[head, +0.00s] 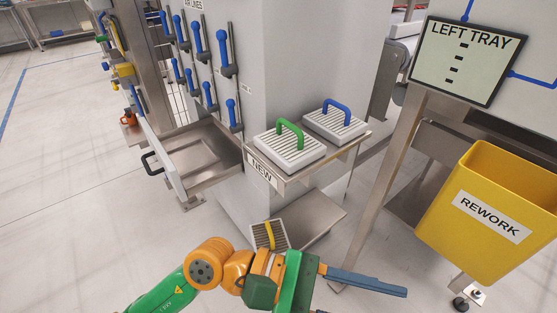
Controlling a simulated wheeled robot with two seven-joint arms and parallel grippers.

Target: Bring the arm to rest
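My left arm comes in from the bottom left, with green and orange links. Its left gripper (398,290) has a green body and a long blue-grey finger pointing right. The gripper hangs in front of the lower shelf, well below the upper shelf marked NEW. I see nothing held at the visible finger. The finger shows almost edge-on, so the gap between the fingers is hidden. My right gripper is not in view.
The NEW shelf (262,173) holds a green-handled filter (284,156) and a blue-handled filter (340,122). A yellow-handled filter (258,238) is below, partly behind my arm. An open drawer (205,155) juts out left. A yellow REWORK bin (455,235) stands right, under the LEFT TRAY sign (462,65).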

